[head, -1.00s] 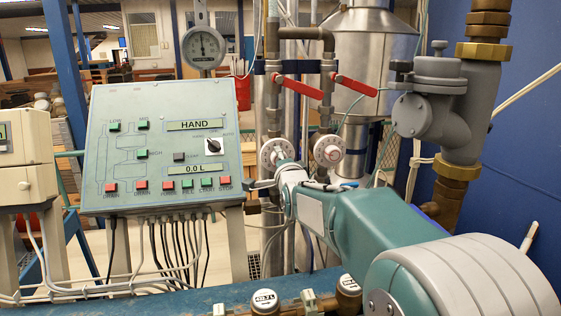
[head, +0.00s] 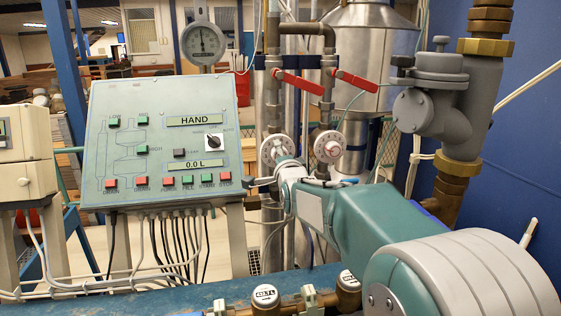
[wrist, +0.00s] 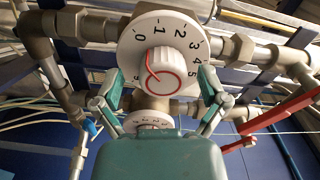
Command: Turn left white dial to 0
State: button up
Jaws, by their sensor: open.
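In the wrist view a large white dial (wrist: 188,35) faces me, with black numbers and a red-ringed centre knob (wrist: 163,72). A red line on the knob points up and left, roughly between 0 and 1. My gripper (wrist: 160,82) is open, with one finger on each side of the knob. The right white dial (head: 329,147) is beside the left one.
Two red lever handles (head: 298,82) are above the dials. A control panel (head: 160,160) reading HAND and 0.0 L is at the left. Grey and brass pipework (head: 440,120) is at the right. In the wrist view, a smaller dial (wrist: 153,120) shows below, partly hidden by my gripper.

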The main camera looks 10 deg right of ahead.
jog(key=s, duration=1.2)
jog(key=shift+f, duration=0.1)
jog(key=s+f+n+g, duration=0.4)
jog(key=s+n, duration=0.1)
jog(key=s, duration=0.4)
jog(key=s+f+n+g, duration=0.4)
jog(key=s+f+n, duration=0.1)
jog(key=s, duration=0.5)
jog(key=s+f+n+g, duration=0.4)
jog(key=s+f+n, duration=0.1)
jog(key=s, duration=0.4)
jog(key=shift+s+n, duration=0.25)
jog(key=shift+n, duration=0.05)
jog(key=shift+d, duration=0.1)
